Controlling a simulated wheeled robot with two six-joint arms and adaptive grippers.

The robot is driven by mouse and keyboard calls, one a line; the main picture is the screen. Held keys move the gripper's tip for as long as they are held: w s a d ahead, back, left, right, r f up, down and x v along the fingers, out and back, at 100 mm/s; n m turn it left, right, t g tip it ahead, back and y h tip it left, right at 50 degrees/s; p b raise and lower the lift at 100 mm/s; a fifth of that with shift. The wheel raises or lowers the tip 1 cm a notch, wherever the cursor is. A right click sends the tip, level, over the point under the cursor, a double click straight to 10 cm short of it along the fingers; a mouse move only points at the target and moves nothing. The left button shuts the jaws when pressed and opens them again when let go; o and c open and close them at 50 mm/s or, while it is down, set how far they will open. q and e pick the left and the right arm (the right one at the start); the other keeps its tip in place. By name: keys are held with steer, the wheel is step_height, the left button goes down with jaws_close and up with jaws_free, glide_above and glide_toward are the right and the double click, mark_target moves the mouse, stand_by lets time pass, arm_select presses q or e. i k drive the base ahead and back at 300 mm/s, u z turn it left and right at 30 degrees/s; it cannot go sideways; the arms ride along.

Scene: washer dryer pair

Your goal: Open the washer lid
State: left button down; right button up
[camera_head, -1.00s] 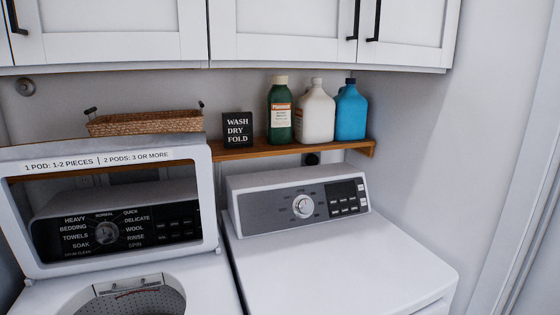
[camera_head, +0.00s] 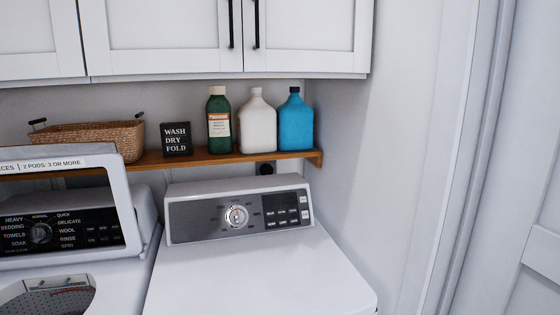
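The washer (camera_head: 112,279) is at the lower left, cut off by the picture edge. Its lid (camera_head: 122,205) stands raised, a white frame with a clear window through which the control panel (camera_head: 60,231) shows. A label strip runs along the lid's top edge. Below the lid, the tub opening (camera_head: 50,296) is uncovered and part of the drum shows. Neither of my grippers is in view.
The dryer (camera_head: 255,277) stands right of the washer with a clear, closed top. A wooden shelf (camera_head: 220,157) behind holds a wicker basket (camera_head: 90,138), a small sign (camera_head: 176,139) and bottles (camera_head: 256,122). White cabinets (camera_head: 160,35) hang above. A wall and door frame (camera_head: 465,150) are at right.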

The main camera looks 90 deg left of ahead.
mark_target(65, 202)
steer(key=u, duration=2.3)
